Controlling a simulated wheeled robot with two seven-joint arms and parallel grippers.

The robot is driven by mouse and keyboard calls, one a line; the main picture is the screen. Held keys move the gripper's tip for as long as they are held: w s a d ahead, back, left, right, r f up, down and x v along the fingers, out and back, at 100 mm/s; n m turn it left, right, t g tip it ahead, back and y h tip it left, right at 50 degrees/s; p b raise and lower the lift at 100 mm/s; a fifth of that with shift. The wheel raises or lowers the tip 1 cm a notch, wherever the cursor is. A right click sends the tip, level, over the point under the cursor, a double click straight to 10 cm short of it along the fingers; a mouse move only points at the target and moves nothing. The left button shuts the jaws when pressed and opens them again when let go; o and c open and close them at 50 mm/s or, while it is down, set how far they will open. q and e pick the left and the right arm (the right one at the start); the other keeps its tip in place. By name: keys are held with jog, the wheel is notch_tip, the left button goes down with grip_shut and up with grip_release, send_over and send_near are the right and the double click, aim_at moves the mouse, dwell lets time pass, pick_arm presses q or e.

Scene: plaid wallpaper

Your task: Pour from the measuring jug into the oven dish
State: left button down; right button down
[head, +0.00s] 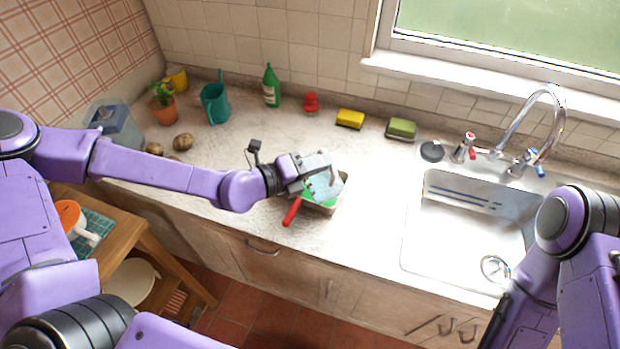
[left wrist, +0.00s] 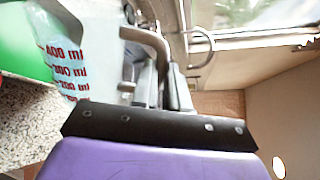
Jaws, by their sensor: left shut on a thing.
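The measuring jug (head: 324,187) is clear and bluish, with red markings. It is held tilted over the oven dish (head: 343,197), a pale-rimmed dish on the worktop. My left gripper (head: 318,170) is shut on the jug and hides part of it. In the left wrist view the jug (left wrist: 75,50) fills the upper left, its red "ml" marks turned over. Green shows under the jug in the head view; I cannot tell whether it is the dish's inside or another thing. No stream is visible. My right gripper is out of view.
A red handle (head: 292,211) sticks out at the dish's front left. The sink (head: 465,230) lies to the right. The worktop between dish and sink is clear.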

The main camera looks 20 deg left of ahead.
pick_arm(q)
jog(key=shift+w+a+n+b, duration=0.7)
jog(key=shift+n+b, duration=0.2)
jog(key=shift+b, duration=0.2)
dwell(1.2)
